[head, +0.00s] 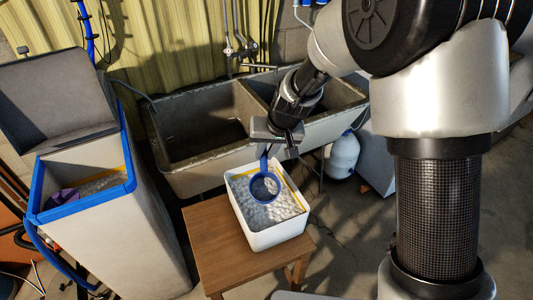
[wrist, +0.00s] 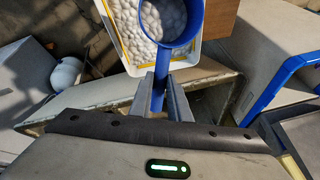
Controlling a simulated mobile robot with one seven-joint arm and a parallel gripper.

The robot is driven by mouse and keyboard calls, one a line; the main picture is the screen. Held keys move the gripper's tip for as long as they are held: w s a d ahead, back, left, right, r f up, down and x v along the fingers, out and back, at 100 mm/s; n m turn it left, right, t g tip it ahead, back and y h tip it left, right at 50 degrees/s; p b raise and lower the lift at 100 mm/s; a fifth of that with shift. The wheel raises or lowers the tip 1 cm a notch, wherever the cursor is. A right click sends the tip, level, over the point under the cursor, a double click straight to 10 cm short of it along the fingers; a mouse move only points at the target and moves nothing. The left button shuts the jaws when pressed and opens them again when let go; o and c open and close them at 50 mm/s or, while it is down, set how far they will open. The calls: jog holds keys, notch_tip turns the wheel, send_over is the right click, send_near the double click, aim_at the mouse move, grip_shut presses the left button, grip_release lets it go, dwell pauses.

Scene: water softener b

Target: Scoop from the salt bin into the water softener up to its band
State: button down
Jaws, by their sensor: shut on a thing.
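My gripper (head: 267,148) is shut on the handle of a blue scoop (head: 264,187), which also shows in the wrist view (wrist: 162,75) between the fingers. The scoop hangs over the white salt bin (head: 262,240), which holds white salt pellets and has a yellow band inside. White pellets show within the scoop's round rim; I cannot tell whether they lie in it. The water softener (head: 150,215) is the tall pale cabinet at the left, its blue-rimmed top open. White salt, a yellow line and a purple thing (head: 62,199) show inside it.
The salt bin stands on a wooden stool (head: 205,235). A white jug (head: 343,155) is on the floor at the right.

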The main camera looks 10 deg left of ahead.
aim_at(267, 177)
notch_tip(267, 177, down, 12)
jog(key=s+b, duration=0.2)
jog(key=b, duration=0.9)
jog(key=shift+d, duration=0.25)
jog(key=shift+s+r, duration=0.1)
jog(key=shift+r, duration=0.05)
dwell(0.3)
jog(key=shift+r+p, duration=1.15)
jog(key=shift+r, duration=0.3)
notch_tip(267, 177, up, 9)
jog(key=p, duration=0.7)
jog(key=shift+r+p, duration=0.15)
jog(key=shift+p, duration=0.8)
jog(key=g+p, duration=0.2)
jog(key=p, duration=0.4)
jog(key=shift+g+p, duration=0.3)
jog(key=shift+g, duration=0.1)
